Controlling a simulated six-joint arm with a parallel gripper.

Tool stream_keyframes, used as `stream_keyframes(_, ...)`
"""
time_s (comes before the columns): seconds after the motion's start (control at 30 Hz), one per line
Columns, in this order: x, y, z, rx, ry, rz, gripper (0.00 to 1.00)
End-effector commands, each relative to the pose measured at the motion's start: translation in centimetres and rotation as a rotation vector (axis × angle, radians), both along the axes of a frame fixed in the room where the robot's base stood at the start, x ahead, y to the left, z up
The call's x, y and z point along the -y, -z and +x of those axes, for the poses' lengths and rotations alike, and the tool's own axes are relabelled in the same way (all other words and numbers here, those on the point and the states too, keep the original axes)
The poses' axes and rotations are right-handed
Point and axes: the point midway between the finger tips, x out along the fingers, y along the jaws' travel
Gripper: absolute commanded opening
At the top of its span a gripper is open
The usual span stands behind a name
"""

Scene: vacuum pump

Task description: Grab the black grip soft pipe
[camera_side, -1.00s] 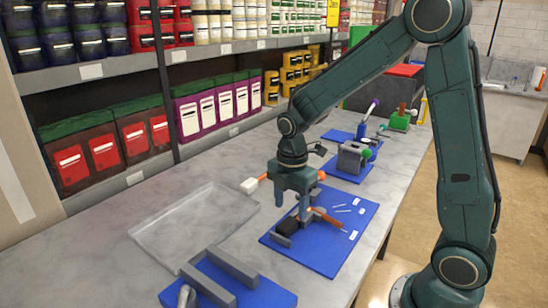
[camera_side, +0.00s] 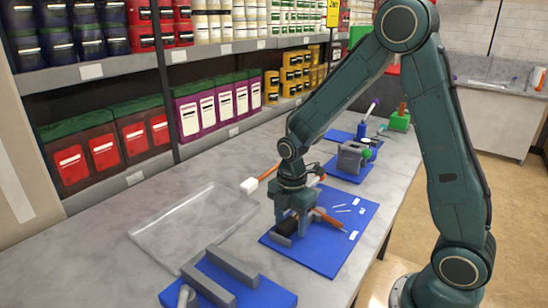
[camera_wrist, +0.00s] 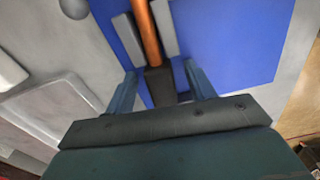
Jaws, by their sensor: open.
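The soft pipe is an orange-brown rod (camera_side: 328,219) with a black grip (camera_wrist: 160,86), lying over the blue mat (camera_side: 345,240). In the side view my gripper hides most of the black grip. My gripper (camera_side: 292,225) is low over the mat, pointing down, with its fingers around the pipe's grip end. In the wrist view my gripper (camera_wrist: 161,72) is open, one finger on each side of the black grip. Gaps show between the fingers and the grip. The orange rod also runs away up the wrist view (camera_wrist: 147,35).
Grey blocks (camera_wrist: 130,40) flank the rod. Small white parts (camera_side: 341,206) lie on the mat's right side. A clear tray (camera_side: 165,235) is at left, and a blue fixture with grey bars (camera_side: 232,268) is in front. Another blue mat with a grey vise (camera_side: 352,158) stands behind.

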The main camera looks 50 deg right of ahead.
Motion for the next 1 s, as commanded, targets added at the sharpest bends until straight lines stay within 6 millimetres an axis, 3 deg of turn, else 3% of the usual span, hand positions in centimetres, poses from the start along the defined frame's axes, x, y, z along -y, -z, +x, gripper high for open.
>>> stream_keyframes(0.33, 0.01, -0.04, 0.0, 0.0, 0.0, 0.0, 0.53)
stream_keyframes(0.6, 0.0, -0.05, 0.0, 0.0, 0.0, 0.0, 0.0)
stream_keyframes(1.0, 0.0, -0.49, 0.05, 0.002, 0.0, 0.0, 0.0)
